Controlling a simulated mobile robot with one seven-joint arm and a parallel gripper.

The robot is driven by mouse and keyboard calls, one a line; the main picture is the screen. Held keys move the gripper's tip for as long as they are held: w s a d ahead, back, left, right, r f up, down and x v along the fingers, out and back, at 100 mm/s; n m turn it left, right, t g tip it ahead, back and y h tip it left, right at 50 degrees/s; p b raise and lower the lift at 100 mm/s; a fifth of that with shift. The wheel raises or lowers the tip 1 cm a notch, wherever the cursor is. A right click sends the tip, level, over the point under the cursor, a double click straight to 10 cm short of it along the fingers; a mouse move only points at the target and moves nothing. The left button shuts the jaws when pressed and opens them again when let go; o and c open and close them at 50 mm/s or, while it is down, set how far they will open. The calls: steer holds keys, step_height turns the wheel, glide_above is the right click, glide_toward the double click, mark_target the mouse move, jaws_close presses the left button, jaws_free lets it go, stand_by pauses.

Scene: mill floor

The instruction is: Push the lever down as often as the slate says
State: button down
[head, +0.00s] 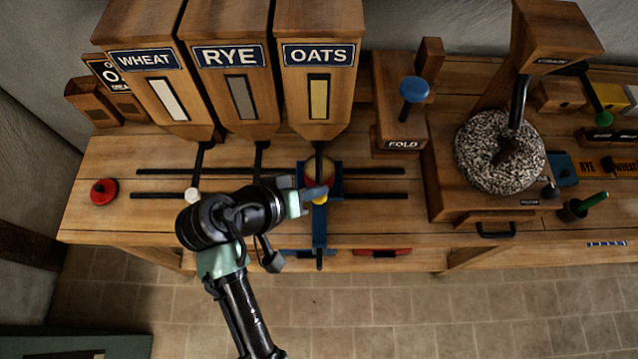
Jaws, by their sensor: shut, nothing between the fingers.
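Three levers hang below wooden hoppers marked WHEAT (145,62), RYE (229,56) and OATS (318,56). The wheat lever has a white knob (193,195). The oats lever has a yellow knob (320,199). The rye lever (260,158) shows only its upper rod; its end is hidden behind my arm. My gripper (318,194) is shut and empty, right at the yellow knob; whether it touches the knob I cannot tell. A dark slate (103,71) stands at the far left, mostly hidden by the wheat hopper; an "O" shows, but its count cannot be read.
A blue frame (337,180) with a round container (313,172) stands under the oats hopper on dark rails. A red button (104,191) sits at the bench's left. A FOLD box (402,140) with a blue knob and a speckled millstone (470,150) stand to the right.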

steer(key=shift+r+p, duration=0.55)
steer(key=shift+r, duration=0.3)
step_height(320, 180, up, 5)
steer(key=p, duration=0.5)
stand_by(0.6)
